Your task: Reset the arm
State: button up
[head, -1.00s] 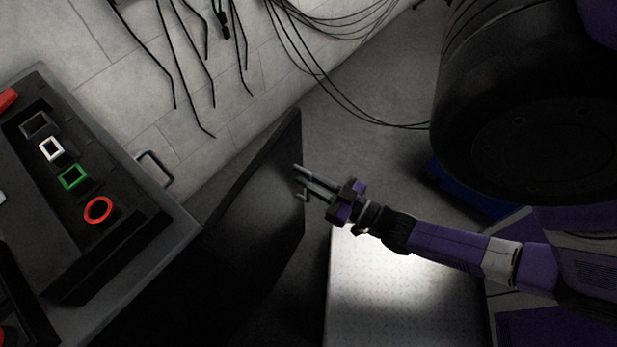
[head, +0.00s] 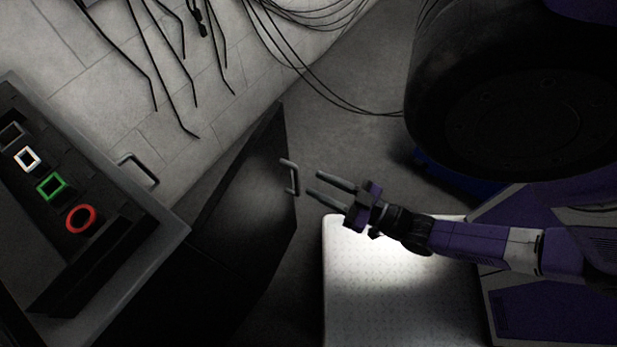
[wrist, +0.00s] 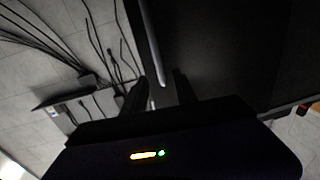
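My gripper (head: 313,184) is open and empty in the head view, its two fingers apart and pointing left. Just left of its fingertips is the small bar handle (head: 290,176) of an open dark cabinet door (head: 245,195). In the head view a gap shows between the fingertips and the handle. In the wrist view the handle (wrist: 152,42) runs down from the top centre, and the dark door (wrist: 215,45) fills the upper right. My two fingers look dark and hard to make out there.
A dark control console (head: 150,250) stands at left, with coloured square buttons and a red ring (head: 81,219). A large black wheel-like drum (head: 510,110) hangs at upper right. A bright white plate (head: 400,290) lies below my arm. Black cables (head: 300,60) hang along the tiled wall.

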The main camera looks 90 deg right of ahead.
jog(key=shift+s+a, duration=0.25)
jog(key=shift+s, duration=0.15)
jog(key=shift+f, duration=0.1)
